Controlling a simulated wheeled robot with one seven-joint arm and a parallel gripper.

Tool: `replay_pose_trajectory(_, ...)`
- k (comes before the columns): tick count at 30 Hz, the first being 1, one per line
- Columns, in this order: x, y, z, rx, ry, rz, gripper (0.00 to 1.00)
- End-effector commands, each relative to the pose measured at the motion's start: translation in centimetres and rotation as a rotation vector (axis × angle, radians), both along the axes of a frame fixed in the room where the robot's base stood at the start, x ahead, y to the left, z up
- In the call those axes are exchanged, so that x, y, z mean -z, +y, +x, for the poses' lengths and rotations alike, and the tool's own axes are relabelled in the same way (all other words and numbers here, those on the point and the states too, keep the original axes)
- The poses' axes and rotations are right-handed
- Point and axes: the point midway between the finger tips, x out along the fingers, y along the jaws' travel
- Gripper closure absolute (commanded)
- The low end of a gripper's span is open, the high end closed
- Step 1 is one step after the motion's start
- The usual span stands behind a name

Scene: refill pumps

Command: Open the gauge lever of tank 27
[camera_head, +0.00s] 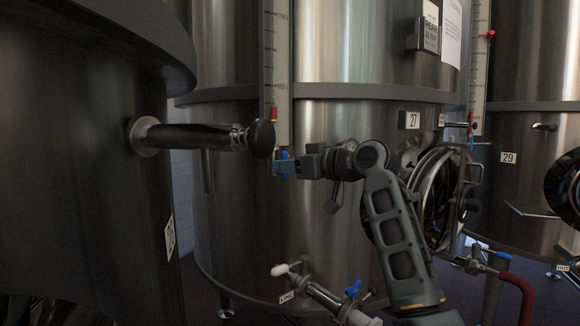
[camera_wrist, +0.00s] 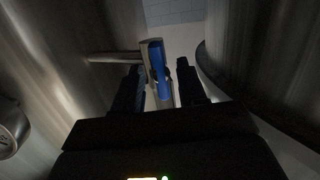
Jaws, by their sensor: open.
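Tank 27 (camera_head: 330,220) is the large steel tank in the middle of the head view, with its number plate (camera_head: 409,120) at the right. Its gauge (camera_head: 281,80) is a tall marked strip, with a small blue lever (camera_head: 285,156) at its foot. My gripper (camera_head: 282,168) is open at this lever, coming from the right. In the wrist view the blue lever (camera_wrist: 157,62) stands lengthwise in the gap between my two open fingers (camera_wrist: 159,72). I cannot tell whether either finger touches it. My gripper partly hides the lever in the head view.
A dark tank (camera_head: 80,170) with a protruding black-ended pipe (camera_head: 200,137) stands close at the left of my gripper. A round hatch (camera_head: 437,195) is behind my arm. A lower valve with a blue handle (camera_head: 353,288) is below. Tank 29 (camera_head: 525,180) stands at the right.

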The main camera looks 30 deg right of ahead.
Motion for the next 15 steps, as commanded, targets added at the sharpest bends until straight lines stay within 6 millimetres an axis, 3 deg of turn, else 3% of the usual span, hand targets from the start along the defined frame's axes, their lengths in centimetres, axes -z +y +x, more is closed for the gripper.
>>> replay_pose_trajectory(7, -0.2, -0.3, -0.8, 0.001, -0.003, 0.000, 0.59)
replay_pose_trajectory(15, -0.7, -1.6, -4.8, 0.002, -0.002, 0.000, 0.59)
